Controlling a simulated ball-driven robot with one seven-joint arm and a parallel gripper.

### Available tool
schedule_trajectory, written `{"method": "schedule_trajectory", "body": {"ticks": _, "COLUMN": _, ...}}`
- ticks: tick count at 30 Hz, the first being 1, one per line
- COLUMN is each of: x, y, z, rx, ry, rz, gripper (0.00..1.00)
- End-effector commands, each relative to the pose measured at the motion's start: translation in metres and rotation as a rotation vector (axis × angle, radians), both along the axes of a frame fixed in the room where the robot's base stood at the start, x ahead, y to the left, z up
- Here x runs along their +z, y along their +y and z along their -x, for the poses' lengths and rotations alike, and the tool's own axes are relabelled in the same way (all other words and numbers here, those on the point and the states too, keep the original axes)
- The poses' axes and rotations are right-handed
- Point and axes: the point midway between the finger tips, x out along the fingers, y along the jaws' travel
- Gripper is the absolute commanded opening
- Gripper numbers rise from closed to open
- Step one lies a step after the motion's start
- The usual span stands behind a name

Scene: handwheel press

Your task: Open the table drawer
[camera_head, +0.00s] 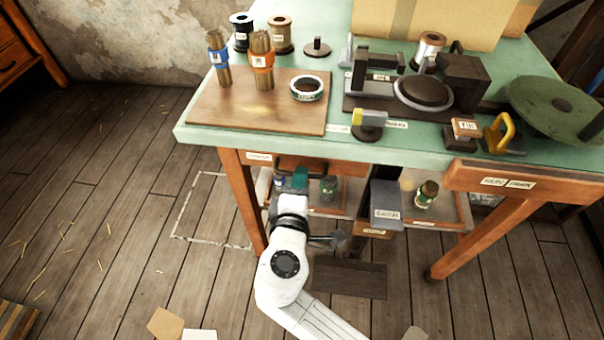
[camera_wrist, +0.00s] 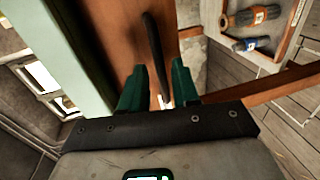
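The table (camera_head: 215,134) has a green top. Under its front edge at the left is a wooden drawer front (camera_head: 345,168) with a dark bar handle (camera_head: 318,163), partly hidden by my arm. In the wrist view the orange-brown drawer front (camera_wrist: 105,35) fills the middle, and the dark handle (camera_wrist: 152,45) runs lengthwise up the picture. My gripper (camera_wrist: 157,78) has its two green fingers apart, one on each side of the handle's lower end. I cannot tell whether either finger touches it. In the head view my gripper (camera_head: 292,180) is just below the table edge.
A wooden board (camera_head: 225,112) carries brushes and a ring-shaped tin. A labelled wooden front (camera_head: 560,190) juts out below. Lower shelf trays (camera_head: 455,208) hold bottles. Floor at left is mostly clear.

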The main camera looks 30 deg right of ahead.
Motion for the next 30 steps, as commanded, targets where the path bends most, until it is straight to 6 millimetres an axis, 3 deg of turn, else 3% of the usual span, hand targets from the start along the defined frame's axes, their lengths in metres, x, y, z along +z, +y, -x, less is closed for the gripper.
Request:
{"method": "schedule_trajectory", "body": {"ticks": 6, "x": -0.006, "y": -0.015, "z": -0.020, "rx": -0.001, "ry": 0.002, "rz": 0.000, "gripper": 0.30}}
{"method": "schedule_trajectory", "body": {"ticks": 18, "x": -0.007, "y": -0.018, "z": -0.024, "rx": -0.001, "ry": 0.001, "rz": 0.000, "gripper": 0.29}}
{"method": "schedule_trajectory", "body": {"ticks": 27, "x": -0.007, "y": -0.018, "z": -0.024, "rx": -0.001, "ry": 0.001, "rz": 0.000, "gripper": 0.01}}
{"method": "schedule_trajectory", "body": {"ticks": 30, "x": -0.007, "y": -0.018, "z": -0.024, "rx": -0.001, "ry": 0.001, "rz": 0.000, "gripper": 0.00}}
